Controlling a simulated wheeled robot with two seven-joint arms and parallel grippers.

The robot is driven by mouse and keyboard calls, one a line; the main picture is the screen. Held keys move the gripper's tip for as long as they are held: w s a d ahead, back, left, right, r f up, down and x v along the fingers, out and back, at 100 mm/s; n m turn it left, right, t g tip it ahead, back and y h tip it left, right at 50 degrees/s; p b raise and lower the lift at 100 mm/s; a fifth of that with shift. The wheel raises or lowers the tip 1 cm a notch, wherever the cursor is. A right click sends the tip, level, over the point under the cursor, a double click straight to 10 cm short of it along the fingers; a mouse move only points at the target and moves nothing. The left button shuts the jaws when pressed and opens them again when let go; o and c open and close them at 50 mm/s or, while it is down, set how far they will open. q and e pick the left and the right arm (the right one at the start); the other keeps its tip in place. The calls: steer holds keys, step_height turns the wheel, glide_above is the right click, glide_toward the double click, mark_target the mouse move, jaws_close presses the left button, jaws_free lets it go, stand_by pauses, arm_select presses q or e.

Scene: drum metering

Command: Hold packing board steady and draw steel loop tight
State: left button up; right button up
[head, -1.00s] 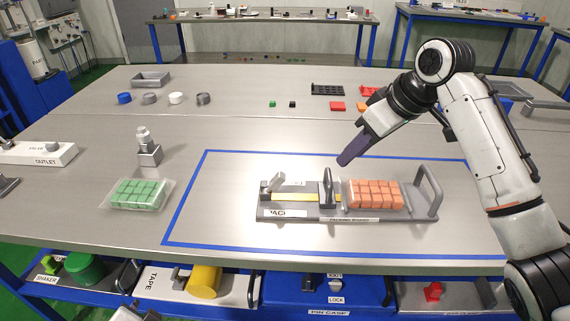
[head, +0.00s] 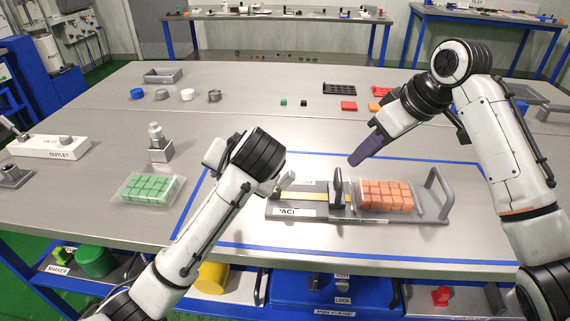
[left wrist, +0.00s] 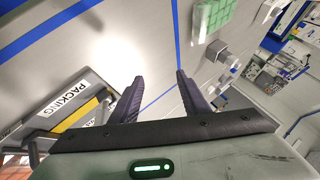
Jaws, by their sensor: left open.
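The grey packing board (head: 420,212) lies inside the blue tape outline, with a yellow strip (head: 318,196) along it. An upright grey loop (head: 337,185) stands mid-board and a larger grey loop handle (head: 437,190) at its right end; I cannot tell which is the steel loop. Orange blocks (head: 385,195) sit between them. My right gripper (head: 354,162) hangs above and behind the board, apart from it, its fingers seen edge-on.
A tray of green blocks (head: 148,188) and a metal fixture (head: 159,145) stand left of the tape outline. A white OUTLET unit (head: 48,146) is farther left. Small rings and coloured blocks lie at the back. Bare table lies behind the board.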

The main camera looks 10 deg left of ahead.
mark_target(290, 175)
arm_select(q)
steer(key=w+d+r+m+h, duration=0.1)
steer(key=d+r+m+h, duration=0.15)
steer(key=d, duration=0.45)
steer(key=w+d+r+m+h, duration=0.1)
steer(key=d+r+m, duration=0.15)
steer(key=d, duration=0.35)
steer(key=shift+m, duration=0.5)
steer(key=x, duration=1)
steer(key=shift+w+d+f, duration=0.2)
steer(key=shift+d+f, duration=0.1)
steer(key=shift+f, duration=0.05)
jaws_close()
